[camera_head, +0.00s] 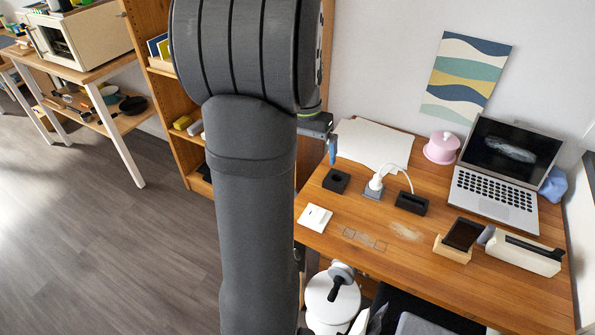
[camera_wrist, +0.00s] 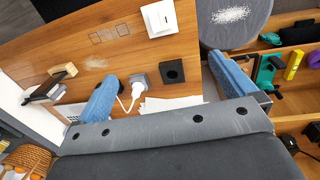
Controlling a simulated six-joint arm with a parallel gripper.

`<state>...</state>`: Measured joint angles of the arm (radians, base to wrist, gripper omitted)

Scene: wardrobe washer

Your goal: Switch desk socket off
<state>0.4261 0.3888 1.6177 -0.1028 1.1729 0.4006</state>
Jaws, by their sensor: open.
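A white square plate, seemingly a rocker switch (camera_head: 314,217), lies on the desk's left part; it also shows at the top of the wrist view (camera_wrist: 160,18). A black square block with a round recess (camera_head: 336,180) sits behind it, and also shows in the wrist view (camera_wrist: 172,72). A white plug with a cord (camera_head: 376,183) stands in a grey square base beside the block. My gripper (camera_wrist: 162,67) is open and empty above the desk, its blue fingers wide apart on either side of the block and plug. In the head view, my arm hides most of it.
The wooden desk (camera_head: 460,283) also holds a black slotted block (camera_head: 411,203), a laptop (camera_head: 505,165), a pink pot (camera_head: 441,148), white paper (camera_head: 372,143) and a wooden stand (camera_head: 453,250). A bookcase (camera_head: 160,90) stands to the left. The desk's front middle is mostly clear.

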